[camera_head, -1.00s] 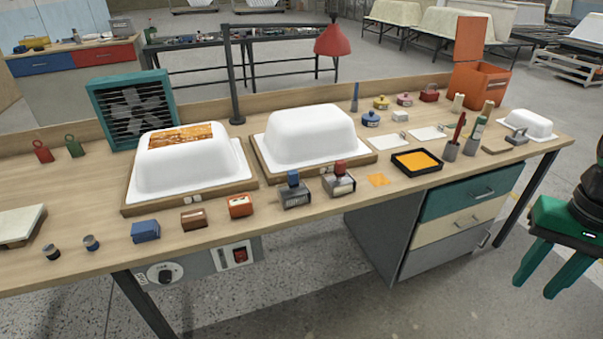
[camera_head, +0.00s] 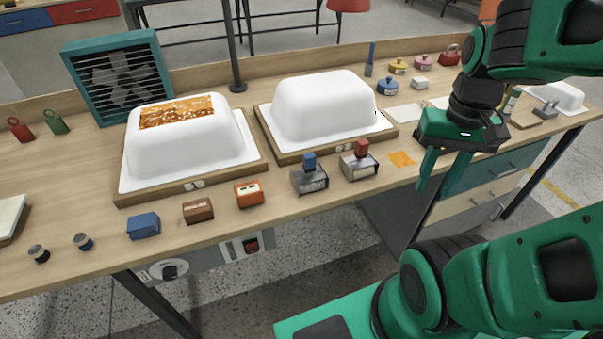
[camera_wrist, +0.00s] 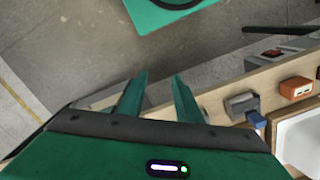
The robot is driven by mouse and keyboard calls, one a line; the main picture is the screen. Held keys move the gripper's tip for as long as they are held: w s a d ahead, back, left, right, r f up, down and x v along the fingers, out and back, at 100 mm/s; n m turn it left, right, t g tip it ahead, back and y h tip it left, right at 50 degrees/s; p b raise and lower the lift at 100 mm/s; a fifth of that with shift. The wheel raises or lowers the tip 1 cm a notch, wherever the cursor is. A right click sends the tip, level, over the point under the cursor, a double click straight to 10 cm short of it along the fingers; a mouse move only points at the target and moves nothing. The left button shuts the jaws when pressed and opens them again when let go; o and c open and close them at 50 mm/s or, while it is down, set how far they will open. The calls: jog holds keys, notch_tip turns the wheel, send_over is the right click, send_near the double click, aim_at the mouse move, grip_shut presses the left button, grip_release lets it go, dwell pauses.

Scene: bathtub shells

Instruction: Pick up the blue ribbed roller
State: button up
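The blue-handled tool with a grey ribbed body (camera_head: 309,178), which I take for the blue ribbed roller, stands near the bench's front edge, handle up. In the wrist view it shows right of the fingers (camera_wrist: 240,104). A similar red-handled tool (camera_head: 359,165) stands just right of it in the head view. My gripper (camera_head: 436,186) is open and empty, pointing down near the front edge, right of both tools and apart from them. Its spread fingers also show in the wrist view (camera_wrist: 159,77).
Two white tub shells (camera_head: 187,150) (camera_head: 316,108) stand behind the tools. An orange box (camera_head: 248,193), a brown box (camera_head: 198,211) and a blue box (camera_head: 143,226) line the front edge to the left. An orange sheet (camera_head: 401,158) lies right of the tools.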

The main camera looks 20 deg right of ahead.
jog(key=o, duration=0.4)
jog(key=shift+c, duration=0.2)
notch_tip(320, 180, up, 3)
jog(key=n, duration=2.2)
send_over(310, 155)
jog(key=shift+d+f, duration=0.2)
jog(key=shift+d, duration=0.15)
jog(key=shift+n, duration=0.3)
jog(key=f, duration=0.4)
jog(key=shift+w+a+f, duration=0.2)
jog(key=shift+a+f, duration=0.15)
jog(key=shift+f, duration=0.05)
jog(key=shift+s+f, duration=0.15)
jog(key=shift+f, duration=2.9)
grip_shut()
